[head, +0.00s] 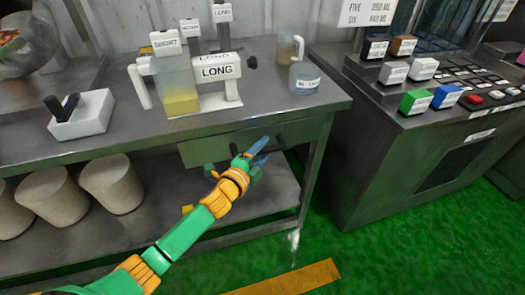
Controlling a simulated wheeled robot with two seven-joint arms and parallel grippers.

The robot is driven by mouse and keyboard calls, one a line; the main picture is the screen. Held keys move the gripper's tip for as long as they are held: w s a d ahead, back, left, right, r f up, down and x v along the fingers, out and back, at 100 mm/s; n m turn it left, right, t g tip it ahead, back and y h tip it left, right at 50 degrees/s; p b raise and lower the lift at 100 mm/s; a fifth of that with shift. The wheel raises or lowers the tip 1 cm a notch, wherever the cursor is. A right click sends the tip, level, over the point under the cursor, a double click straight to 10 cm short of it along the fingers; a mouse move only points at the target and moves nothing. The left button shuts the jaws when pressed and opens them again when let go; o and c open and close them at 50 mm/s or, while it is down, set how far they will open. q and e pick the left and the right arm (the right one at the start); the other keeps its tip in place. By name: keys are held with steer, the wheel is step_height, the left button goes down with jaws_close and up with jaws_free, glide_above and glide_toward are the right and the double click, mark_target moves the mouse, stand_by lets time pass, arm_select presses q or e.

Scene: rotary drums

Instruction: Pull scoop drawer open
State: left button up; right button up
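The scoop drawer (205,151) is a grey-green front under the right part of the metal table. It looks shut, flush with the table's edge. A dark bar handle (278,143) shows at its right part. My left gripper (257,150) is in front of the drawer at the handle, its bluish fingers over the bar. The fingers hide part of the handle, and I cannot tell whether they are closed on it. My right gripper is not in view.
The metal table (105,145) holds a pitcher (178,88), a LONG-labelled stand (217,70) and a jar (304,78). Pale buckets (112,184) stand on the lower shelf. A control console (400,150) stands at right. Green floor in front is clear except an orange strip (290,279).

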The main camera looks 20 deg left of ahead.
arm_select(q)
jaws_close()
stand_by(1.3)
